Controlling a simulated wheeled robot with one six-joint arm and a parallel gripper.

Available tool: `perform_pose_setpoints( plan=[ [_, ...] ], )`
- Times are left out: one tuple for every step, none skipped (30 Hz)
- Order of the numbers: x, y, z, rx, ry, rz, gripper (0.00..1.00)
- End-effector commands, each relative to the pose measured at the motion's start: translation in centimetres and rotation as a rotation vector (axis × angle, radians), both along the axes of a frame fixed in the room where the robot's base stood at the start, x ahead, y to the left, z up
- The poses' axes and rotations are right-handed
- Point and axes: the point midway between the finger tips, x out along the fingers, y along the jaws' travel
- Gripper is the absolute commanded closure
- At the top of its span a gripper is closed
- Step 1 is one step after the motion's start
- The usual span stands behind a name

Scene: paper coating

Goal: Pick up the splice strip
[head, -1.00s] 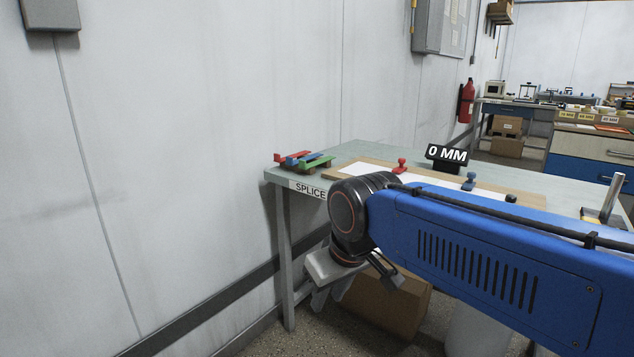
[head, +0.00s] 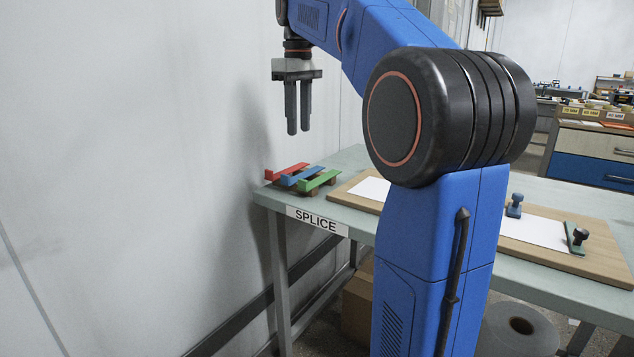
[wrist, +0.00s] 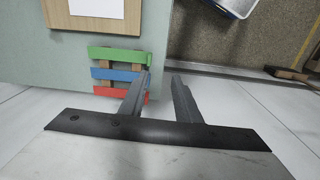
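Three splice strips lie side by side on a small wooden rack at the table's left corner: a red strip (head: 288,171), a blue strip (head: 302,176) and a green strip (head: 319,180). The wrist view also shows the green strip (wrist: 117,55), the blue strip (wrist: 115,74) and the red strip (wrist: 112,92). My gripper (head: 298,131) hangs above the rack, fingers pointing down, open and empty. In the wrist view its fingertips (wrist: 162,77) appear just right of the strips' ends, and one finger slightly covers the strips' right side.
The table (head: 345,165) carries a label reading SPLICE. A wooden board (head: 590,263) with white paper and small clamps lies right of the rack, partly hidden by my arm. The wall (head: 200,150) stands close behind the gripper.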

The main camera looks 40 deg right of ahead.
Motion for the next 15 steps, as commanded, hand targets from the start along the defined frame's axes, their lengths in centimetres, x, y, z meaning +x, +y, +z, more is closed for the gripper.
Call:
perform_pose_setpoints(
  plan=[
    [0.9, -0.7, 0.4, 0.002, 0.009, 0.007, 0.70],
    [1.2, -1.0, 0.7, 0.003, 0.015, 0.012, 0.70],
    [1.6, -1.4, 1.0, 0.005, 0.022, 0.019, 0.70],
    [1.8, -1.6, 1.2, 0.006, 0.027, 0.022, 0.70],
    [2.0, -1.8, 1.3, 0.007, 0.029, 0.025, 0.70],
    [2.2, -2.0, 1.5, 0.008, 0.033, 0.028, 0.70],
    [2.3, -2.1, 1.5, 0.009, 0.036, 0.031, 0.70],
    [2.4, -2.2, 1.5, 0.010, 0.038, 0.033, 0.70],
    [2.4, -2.3, 1.4, 0.010, 0.040, 0.035, 0.70],
    [2.4, -2.3, 1.2, 0.010, 0.041, 0.035, 0.70],
    [2.4, -2.3, 0.9, 0.011, 0.041, 0.036, 0.70],
    [2.4, -2.3, 0.3, 0.011, 0.041, 0.036, 0.70],
    [2.4, -2.3, -0.1, 0.011, 0.042, 0.036, 0.70],
    [2.4, -2.3, -0.7, 0.011, 0.042, 0.036, 0.70],
    [2.4, -2.3, -1.4, 0.011, 0.043, 0.036, 0.70]
  ],
)
